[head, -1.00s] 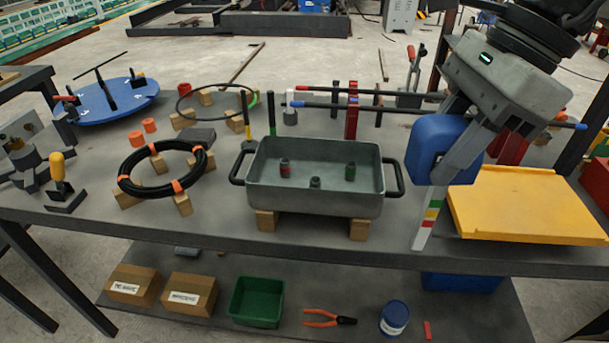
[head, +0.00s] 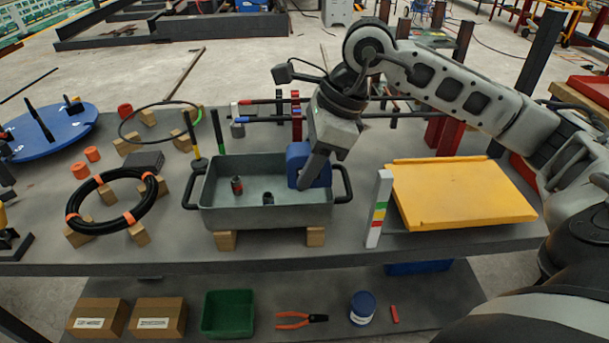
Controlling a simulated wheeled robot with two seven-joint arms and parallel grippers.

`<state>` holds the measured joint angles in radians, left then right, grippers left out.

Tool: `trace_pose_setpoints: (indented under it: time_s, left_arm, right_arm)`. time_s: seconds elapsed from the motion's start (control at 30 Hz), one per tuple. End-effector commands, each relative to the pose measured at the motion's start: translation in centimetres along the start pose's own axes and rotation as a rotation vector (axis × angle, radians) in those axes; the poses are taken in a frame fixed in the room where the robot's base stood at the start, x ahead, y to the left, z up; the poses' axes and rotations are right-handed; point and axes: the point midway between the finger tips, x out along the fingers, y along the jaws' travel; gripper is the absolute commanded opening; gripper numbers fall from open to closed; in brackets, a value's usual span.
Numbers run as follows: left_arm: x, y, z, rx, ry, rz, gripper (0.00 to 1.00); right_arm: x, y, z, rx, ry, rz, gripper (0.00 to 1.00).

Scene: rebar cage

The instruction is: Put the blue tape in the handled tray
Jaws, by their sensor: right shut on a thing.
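The handled tray (head: 222,216) is a grey rectangular pan with a dark loop handle at each end, raised on wooden blocks. My right gripper (head: 311,176) reaches in from the right, pointing down over the right end of the tray. It is shut on the blue tape (head: 297,160), a thick blue piece partly covered by the finger. The tape is at the right end of the tray's opening; I cannot tell whether it touches the tray floor. My left gripper is not in view.
In the tray stand a red-banded dark piece (head: 237,186) and a dark piece (head: 268,197). A striped white post (head: 379,210) and yellow board (head: 460,193) are to the right. A black cable coil (head: 82,221) lies left. Rods (head: 262,119) run behind.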

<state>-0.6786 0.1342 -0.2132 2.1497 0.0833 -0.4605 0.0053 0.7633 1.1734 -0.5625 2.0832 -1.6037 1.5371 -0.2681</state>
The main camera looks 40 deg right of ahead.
Motion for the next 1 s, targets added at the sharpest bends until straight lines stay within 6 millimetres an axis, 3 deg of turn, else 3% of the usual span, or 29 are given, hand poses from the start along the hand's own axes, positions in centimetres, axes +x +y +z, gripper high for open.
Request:
trace_pose_setpoints:
  time_s: [0.3, 1.0]
  left_arm:
    - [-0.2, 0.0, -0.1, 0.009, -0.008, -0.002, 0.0]
    - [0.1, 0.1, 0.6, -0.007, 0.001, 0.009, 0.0]
  right_arm:
    - [3.6, -0.6, -1.1, 0.002, 0.002, 0.002, 0.04]
    - [5.0, -0.7, -1.6, 0.0, -0.001, -0.001, 0.04]
